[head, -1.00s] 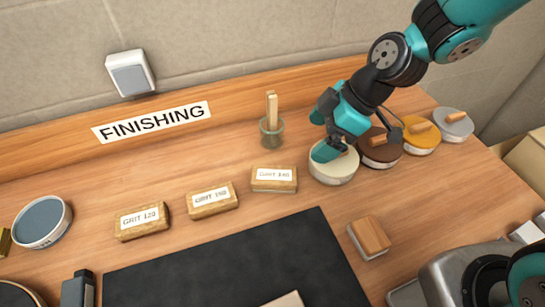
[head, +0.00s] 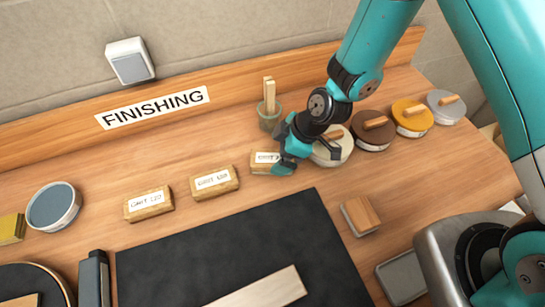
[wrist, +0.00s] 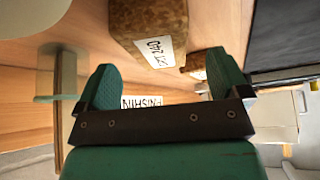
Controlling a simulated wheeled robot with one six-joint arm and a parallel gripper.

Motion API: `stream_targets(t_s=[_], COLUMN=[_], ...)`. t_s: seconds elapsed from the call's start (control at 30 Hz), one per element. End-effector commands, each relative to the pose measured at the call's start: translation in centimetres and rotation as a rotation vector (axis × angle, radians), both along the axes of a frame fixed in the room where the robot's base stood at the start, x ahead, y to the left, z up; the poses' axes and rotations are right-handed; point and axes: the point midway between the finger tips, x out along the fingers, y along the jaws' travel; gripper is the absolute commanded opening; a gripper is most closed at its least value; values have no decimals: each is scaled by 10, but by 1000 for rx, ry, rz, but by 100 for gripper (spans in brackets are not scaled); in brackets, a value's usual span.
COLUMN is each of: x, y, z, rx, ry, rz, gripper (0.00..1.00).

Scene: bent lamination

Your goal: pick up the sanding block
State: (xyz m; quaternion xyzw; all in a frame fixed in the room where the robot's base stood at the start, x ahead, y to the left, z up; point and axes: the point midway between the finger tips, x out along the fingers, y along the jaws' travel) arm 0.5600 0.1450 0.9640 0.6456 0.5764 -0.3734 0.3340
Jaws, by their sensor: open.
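Three cork-coloured blocks with white grit labels stand in a row on the bench: a left one (head: 149,214), a middle one (head: 214,191) and a right one (head: 259,168). My gripper (head: 284,160) is at the right block and hides its right end. In the wrist view, my open gripper (wrist: 162,70) has its green fingers apart, and the right block (wrist: 135,22), its label reading 240, shows beyond and between them. I cannot tell whether a finger touches it. Another block (wrist: 195,64) shows partly behind the right finger.
A glass jar of sticks (head: 269,121) stands close behind my gripper. Round tins, cream (head: 343,150), brown (head: 373,140), yellow and grey, stand to the right. A wood-topped block (head: 360,214) lies beside the black mat (head: 200,260). A plank lies on the mat.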

Motion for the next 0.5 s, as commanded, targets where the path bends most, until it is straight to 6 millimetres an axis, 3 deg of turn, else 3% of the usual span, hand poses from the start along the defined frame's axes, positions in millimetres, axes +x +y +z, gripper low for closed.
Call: stream_targets(t_s=[0.3,0.5], x=[3,3], y=[18,19], z=[-30,-32], rx=[-2,-1], ry=[2,0], rz=[1,0], gripper=[94,94])
